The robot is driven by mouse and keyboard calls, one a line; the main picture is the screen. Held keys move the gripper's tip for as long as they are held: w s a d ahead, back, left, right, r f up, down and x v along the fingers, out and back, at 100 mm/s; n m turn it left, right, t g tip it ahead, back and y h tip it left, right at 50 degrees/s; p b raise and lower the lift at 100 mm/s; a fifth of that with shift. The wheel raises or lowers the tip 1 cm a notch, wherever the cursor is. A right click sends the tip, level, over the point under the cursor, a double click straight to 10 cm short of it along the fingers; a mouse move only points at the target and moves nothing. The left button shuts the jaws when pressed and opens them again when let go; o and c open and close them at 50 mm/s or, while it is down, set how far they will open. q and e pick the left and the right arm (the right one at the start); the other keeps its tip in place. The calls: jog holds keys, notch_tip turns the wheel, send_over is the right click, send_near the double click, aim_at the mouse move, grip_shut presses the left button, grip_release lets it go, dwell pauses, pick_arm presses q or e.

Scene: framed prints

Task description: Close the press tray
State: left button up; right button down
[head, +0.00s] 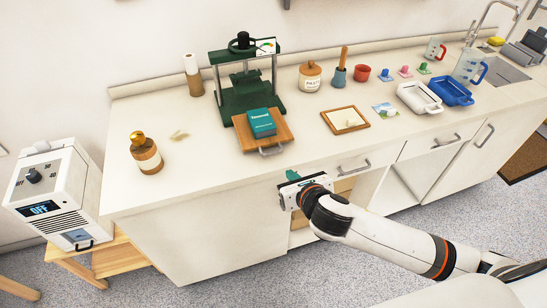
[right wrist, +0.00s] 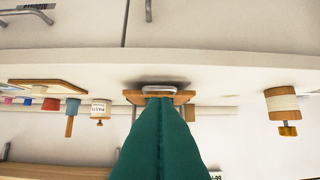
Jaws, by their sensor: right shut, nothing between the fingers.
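The green press (head: 245,92) stands at the back of the counter. Its wooden press tray (head: 248,143) sticks out at the front, with a teal book (head: 262,123) on it and a metal handle (head: 271,151) on its front edge. My right gripper (head: 292,174) is in front of the counter, right of and nearer than the handle. In the right wrist view, which is upside down, its green fingers (right wrist: 160,140) are shut and empty, pointing toward the handle (right wrist: 160,90). They hide most of the tray (right wrist: 130,98) and the press. My left gripper is out of view.
A brown-and-white bottle (head: 146,153) stands left of the tray. A wooden frame (head: 345,120), a lidded jar (head: 310,77) and a blue pot (head: 339,80) are to its right. White (head: 418,97) and blue (head: 452,91) trays lie farther right. The counter's front strip is clear.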

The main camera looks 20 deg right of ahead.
jog(key=x, duration=0.8)
jog(key=r+x, duration=0.1)
jog(key=x, duration=0.3)
jog(key=shift+w+a+p, duration=0.1)
jog(key=shift+w+p, duration=0.15)
jog(key=shift+p, duration=0.1)
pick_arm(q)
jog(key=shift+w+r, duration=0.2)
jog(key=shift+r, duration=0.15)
pick_arm(e)
jog(key=shift+w, duration=0.1)
